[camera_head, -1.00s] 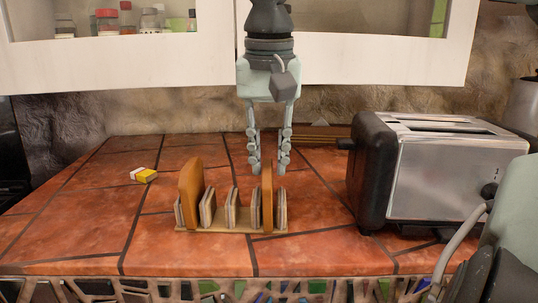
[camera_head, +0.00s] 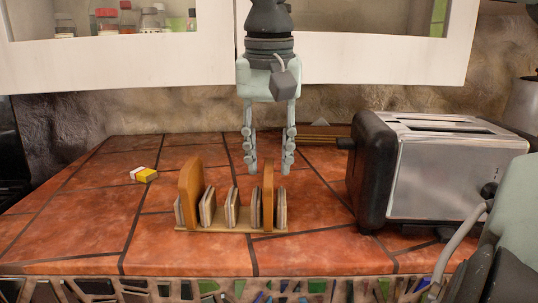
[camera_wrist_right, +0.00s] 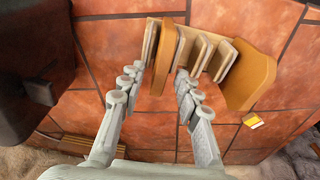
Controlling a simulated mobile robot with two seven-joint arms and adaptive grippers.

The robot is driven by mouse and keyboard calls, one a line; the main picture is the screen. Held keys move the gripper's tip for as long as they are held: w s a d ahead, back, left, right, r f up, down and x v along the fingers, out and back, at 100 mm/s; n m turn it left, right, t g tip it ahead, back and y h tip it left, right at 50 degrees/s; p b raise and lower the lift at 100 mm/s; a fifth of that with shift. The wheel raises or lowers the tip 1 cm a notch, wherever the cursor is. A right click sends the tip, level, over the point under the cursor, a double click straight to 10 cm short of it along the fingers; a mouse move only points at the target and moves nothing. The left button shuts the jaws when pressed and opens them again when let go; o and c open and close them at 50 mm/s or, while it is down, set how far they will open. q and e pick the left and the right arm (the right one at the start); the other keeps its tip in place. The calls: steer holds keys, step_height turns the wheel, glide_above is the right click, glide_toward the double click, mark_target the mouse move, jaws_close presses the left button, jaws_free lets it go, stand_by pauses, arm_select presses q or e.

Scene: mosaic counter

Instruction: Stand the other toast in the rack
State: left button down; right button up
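Two brown toast slices stand upright in the wooden rack (camera_head: 222,230). The left toast (camera_head: 190,190) is at the rack's left end, and it also shows in the right wrist view (camera_wrist_right: 252,78). The other toast (camera_head: 267,190) stands in a slot near the right end and also shows in the right wrist view (camera_wrist_right: 164,62). My right gripper (camera_head: 270,172) is open, pointing down, with one fingertip on each side of the right toast's upper edge. Gaps show beside the toast. It also shows in the right wrist view (camera_wrist_right: 160,76). My left gripper is not in view.
A black and silver toaster (camera_head: 450,178) stands to the right. A small yellow and white block (camera_head: 145,175) lies behind the rack to the left. White cabinets (camera_head: 150,68) hang above the back. The tiled counter (camera_head: 75,235) is clear at front left.

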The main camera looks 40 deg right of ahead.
steer(key=shift+o, duration=1.2)
steer(key=shift+r, duration=0.1)
step_height(320, 180, up, 12)
steer(key=s+a, duration=0.1)
steer(key=shift+s+a, duration=0.15)
